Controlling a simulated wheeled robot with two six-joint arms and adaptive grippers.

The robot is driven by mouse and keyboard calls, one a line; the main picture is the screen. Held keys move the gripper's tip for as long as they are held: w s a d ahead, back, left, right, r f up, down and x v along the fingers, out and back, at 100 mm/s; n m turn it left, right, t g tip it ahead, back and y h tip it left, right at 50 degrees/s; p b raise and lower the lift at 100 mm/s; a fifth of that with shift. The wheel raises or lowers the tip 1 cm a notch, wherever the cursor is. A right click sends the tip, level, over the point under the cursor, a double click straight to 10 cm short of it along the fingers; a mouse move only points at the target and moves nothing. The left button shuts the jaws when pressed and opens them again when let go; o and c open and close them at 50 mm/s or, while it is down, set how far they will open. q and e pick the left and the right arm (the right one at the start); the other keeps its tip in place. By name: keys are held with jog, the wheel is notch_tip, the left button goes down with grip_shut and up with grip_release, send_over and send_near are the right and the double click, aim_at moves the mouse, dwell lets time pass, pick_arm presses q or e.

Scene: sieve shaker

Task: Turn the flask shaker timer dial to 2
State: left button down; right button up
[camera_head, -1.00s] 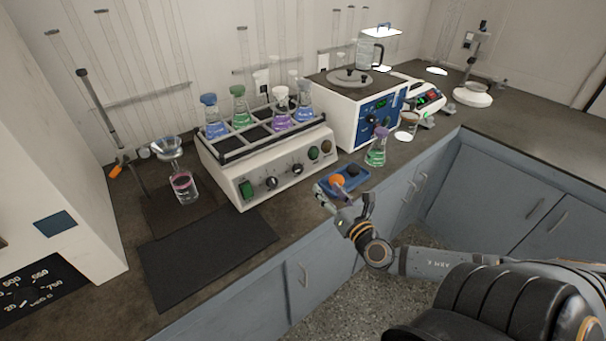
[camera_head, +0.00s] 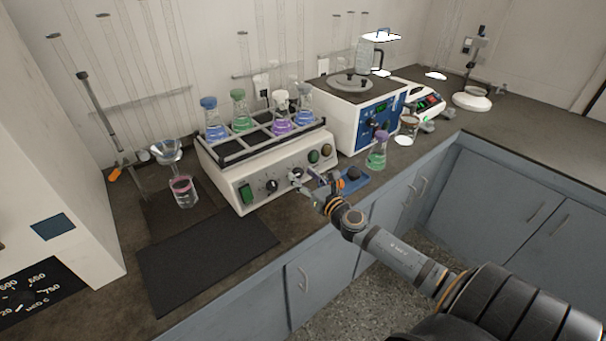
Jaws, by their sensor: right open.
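The flask shaker (camera_head: 222,187) is a white box carrying a dark rack of several flasks with blue, green and white tops. Its front has a green switch (camera_head: 247,194), a black dial (camera_head: 271,186) and a second dial (camera_head: 296,172) further right. I cannot read the dial marks, nor tell which dial is the timer. My right gripper (camera_head: 300,182) is open at the shaker's front, its fingers close to the second dial and partly overlapping it. Whether they touch it I cannot tell. My left gripper is out of view.
A blue tray (camera_head: 357,184) lies right of my gripper, by a green flask with a purple stopper (camera_head: 377,152). A white machine with a blue panel (camera_head: 378,117) stands behind. A dark mat (camera_head: 205,262) lies bare in front left. The counter edge runs below my arm.

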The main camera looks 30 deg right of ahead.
jog(key=shift+w+a, duration=0.1)
jog(key=shift+w, duration=0.15)
grip_shut()
jog(key=shift+r+m+p, duration=0.15)
jog(key=shift+m+p, duration=0.55)
jog(key=shift+p, duration=0.1)
jog(key=m+g+h+p, duration=0.1)
jog(key=m+p, duration=0.4)
jog(key=m+g+h+p, duration=0.1)
jog(key=m+g+p, duration=0.1)
jog(key=m+p, duration=0.3)
jog(key=m+g+h+p, duration=0.1)
jog(key=m+h+p, duration=0.1)
jog(key=m+p, duration=0.3)
jog(key=shift+a+r+m, duration=0.2)
jog(key=shift+r+m, duration=0.15)
jog(key=shift+m, duration=0.05)
jog(key=shift+w+m+g+p, duration=0.1)
jog(key=shift+m+g+p, duration=0.4)
jog(key=shift+m+p, duration=0.45)
jog(key=shift+f+m+p, duration=0.2)
jog(key=shift+m+p, duration=0.15)
jog(key=shift+p, duration=0.25)
